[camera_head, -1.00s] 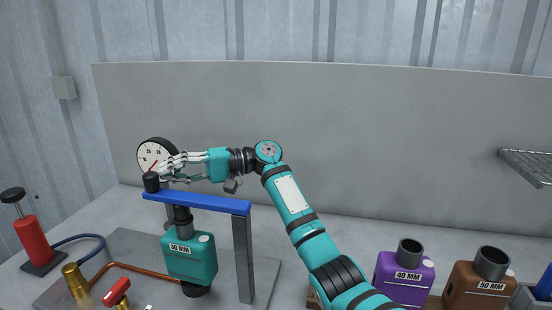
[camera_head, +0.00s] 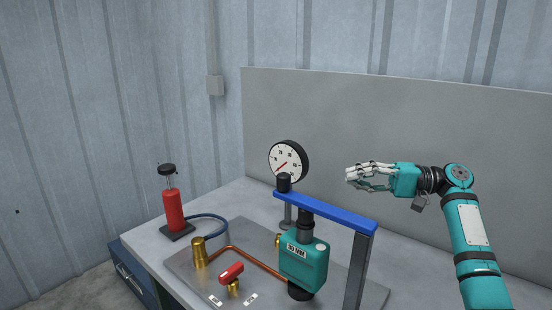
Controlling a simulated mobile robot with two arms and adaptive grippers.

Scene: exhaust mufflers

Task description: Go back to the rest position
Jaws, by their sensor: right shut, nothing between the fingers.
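My right gripper (camera_head: 350,177) comes in from the right in the head view and points left. It is shut and empty, raised in the air to the right of the dial gauge and above the blue crossbar's right part. The teal 30 MM muffler (camera_head: 303,265) stands upright under the blue crossbar (camera_head: 325,209) of the test rig. The round white dial gauge (camera_head: 288,162) sits at the bar's left end. My left gripper does not show.
A red hand pump (camera_head: 173,209) stands at the workbench's left, with a blue hose. A brass fitting (camera_head: 199,252), a copper pipe and a red-handled valve (camera_head: 231,272) are on the rig's plate. A grey panel (camera_head: 430,135) rises behind the bench.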

